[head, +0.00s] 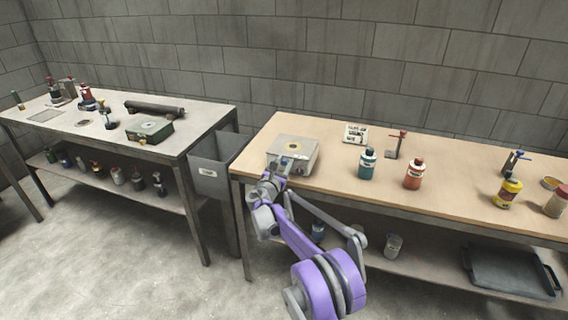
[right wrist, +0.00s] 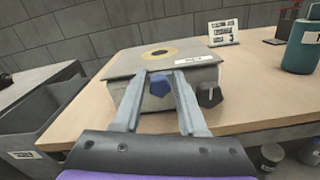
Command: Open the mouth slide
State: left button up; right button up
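A grey box (head: 306,160) with a yellow ring (head: 293,146) on its top stands at the left end of the wooden bench. In the right wrist view the box (right wrist: 205,75) shows a blue knob (right wrist: 159,84) and a black knob (right wrist: 210,95) on its front. The yellow ring (right wrist: 160,53) lies flat around a dark centre. I cannot tell which part is the mouth slide. My right gripper (right wrist: 159,78) is open, its fingers on either side of the blue knob, with small gaps seeming to show. In the head view my right gripper (head: 281,167) hides part of the box front. My left gripper is out of view.
The wooden bench (head: 340,185) also holds a small sign (head: 355,133), a teal bottle (head: 367,163) and an orange bottle (head: 414,174) right of the box. A grey bin (head: 211,172) stands left of the bench. Another bench (head: 205,118) with tools is further left.

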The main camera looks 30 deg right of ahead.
grip_shut()
dwell(1.0)
